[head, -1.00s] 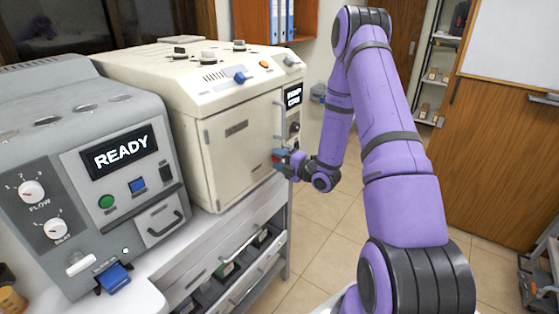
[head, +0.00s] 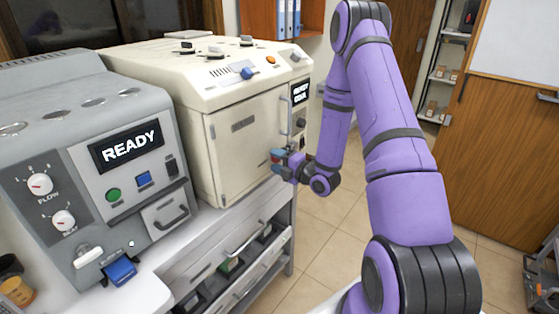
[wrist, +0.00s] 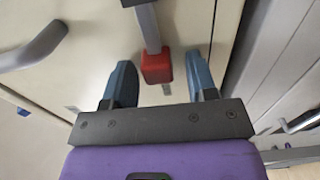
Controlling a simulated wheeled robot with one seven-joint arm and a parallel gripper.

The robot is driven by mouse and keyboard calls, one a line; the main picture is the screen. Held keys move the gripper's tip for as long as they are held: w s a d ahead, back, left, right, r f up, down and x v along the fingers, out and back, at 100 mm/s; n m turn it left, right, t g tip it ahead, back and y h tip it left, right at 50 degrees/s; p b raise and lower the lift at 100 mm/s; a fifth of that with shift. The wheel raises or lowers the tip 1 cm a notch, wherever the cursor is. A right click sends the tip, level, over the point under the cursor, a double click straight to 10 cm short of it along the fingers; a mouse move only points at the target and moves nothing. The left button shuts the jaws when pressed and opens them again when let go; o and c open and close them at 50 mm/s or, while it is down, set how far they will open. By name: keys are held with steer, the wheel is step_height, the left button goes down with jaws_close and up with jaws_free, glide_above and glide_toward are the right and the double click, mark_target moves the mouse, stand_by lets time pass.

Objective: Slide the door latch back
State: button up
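The cream machine's door (head: 245,145) is shut. In the wrist view, the latch has a grey bar (wrist: 148,25) ending in a red block (wrist: 157,67). My gripper (wrist: 162,80) is open, with one blue finger on each side of the red block. Gaps show between the block and both fingers, so it is not clamped. In the head view my gripper (head: 279,161) is at the lower right of the door, and the latch is mostly hidden there by the fingers and wrist.
A grey door handle (wrist: 33,46) stands out at the left in the wrist view. The grey machine (head: 60,130) with a READY display stands left of the cream machine. A bench with drawers (head: 230,255) is below. Tiled floor (head: 315,230) is open at the right.

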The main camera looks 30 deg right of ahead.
steer(key=shift+d, duration=0.1)
steer(key=shift+s+d, duration=0.25)
steer(key=shift+s, duration=0.2)
steer(key=v, duration=0.9)
steer(key=shift+s, duration=0.4)
